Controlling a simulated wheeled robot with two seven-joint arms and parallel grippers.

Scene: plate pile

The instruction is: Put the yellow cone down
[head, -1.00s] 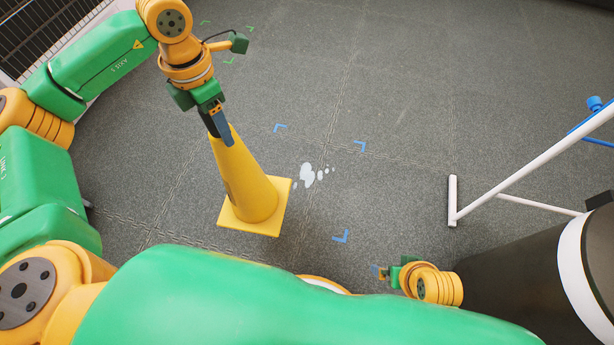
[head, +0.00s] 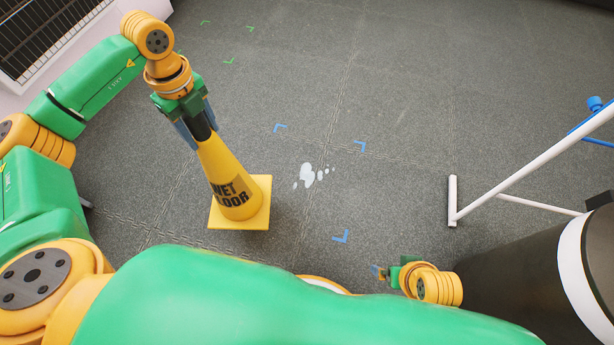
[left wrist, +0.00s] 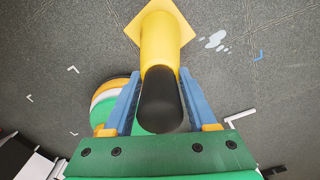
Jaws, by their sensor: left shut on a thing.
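The yellow cone (head: 218,165) has a square base, a dark top and the words "WET FLOOR" on its side. It stands left of the white spill (head: 308,175) and outside the blue corner marks (head: 340,237). My left gripper (head: 199,126) is shut on the cone's dark top. In the left wrist view the blue fingers (left wrist: 160,88) lie on both sides of that top, and the cone's yellow body (left wrist: 160,42) points away. I cannot tell whether the base touches the floor. My right gripper (head: 383,273) shows only in small part at the bottom; its fingers are unclear.
A white-legged frame (head: 535,165) with blue parts stands at the right. A dark drum with a white band (head: 585,265) is at the lower right. Green corner marks (head: 229,60) lie far left, near a dark grille (head: 45,35).

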